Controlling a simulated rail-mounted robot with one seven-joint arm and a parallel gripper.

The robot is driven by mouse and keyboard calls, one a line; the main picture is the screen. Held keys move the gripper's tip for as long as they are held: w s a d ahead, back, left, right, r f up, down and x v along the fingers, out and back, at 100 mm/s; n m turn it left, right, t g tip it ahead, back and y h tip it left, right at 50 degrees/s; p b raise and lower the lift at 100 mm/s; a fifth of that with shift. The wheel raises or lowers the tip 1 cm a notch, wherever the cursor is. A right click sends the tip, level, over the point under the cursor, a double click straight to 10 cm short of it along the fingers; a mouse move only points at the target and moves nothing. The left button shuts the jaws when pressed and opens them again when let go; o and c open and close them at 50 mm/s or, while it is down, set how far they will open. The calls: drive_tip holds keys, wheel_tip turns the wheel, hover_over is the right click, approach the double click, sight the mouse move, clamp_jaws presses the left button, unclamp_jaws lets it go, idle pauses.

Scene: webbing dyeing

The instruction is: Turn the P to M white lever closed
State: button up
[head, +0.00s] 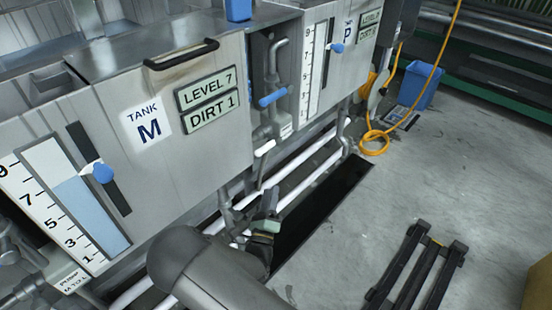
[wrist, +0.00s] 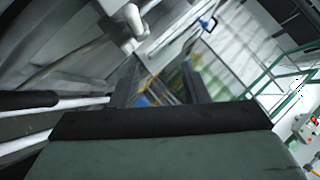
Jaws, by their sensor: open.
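A white lever (head: 265,148) sticks out from the pipework between Tank M (head: 190,140) and Tank P (head: 350,50), low down below a blue handle (head: 272,97). I cannot read a label that names it. My gripper (head: 266,222) is below and near this pipework, over the floor channel, partly hidden by my arm. In the wrist view its two dark fingers (wrist: 160,85) stand apart with nothing between them. A white lever-like part (wrist: 133,18) shows at the top of the wrist view, beyond the fingers; I cannot tell if it is the same lever.
White pipes (head: 310,160) run low along the tanks beside a dark floor channel (head: 318,210). A black rack-like stand (head: 420,268) is on the floor at the lower right. A yellow hose (head: 375,140) and blue bin (head: 418,85) are farther back. Open concrete floor lies between.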

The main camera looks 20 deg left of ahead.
sight(264, 150)
drive_tip(key=w+a+r+n+y+b, duration=0.1)
drive_tip(key=w+a, duration=0.1)
drive_tip(key=w, duration=0.3)
drive_tip(key=w+a+r+n+y+b, duration=0.1)
drive_tip(key=w+a+r, duration=0.1)
drive_tip(key=w, duration=0.2)
drive_tip(key=w+a+r+y+b, duration=0.1)
drive_tip(key=w+a, duration=0.1)
drive_tip(key=w, duration=0.3)
drive_tip(key=shift+w+a+r+n+g, duration=0.1)
drive_tip(key=shift+w+r+n+g, duration=0.1)
drive_tip(key=shift+w+n+g, duration=0.15)
clamp_jaws()
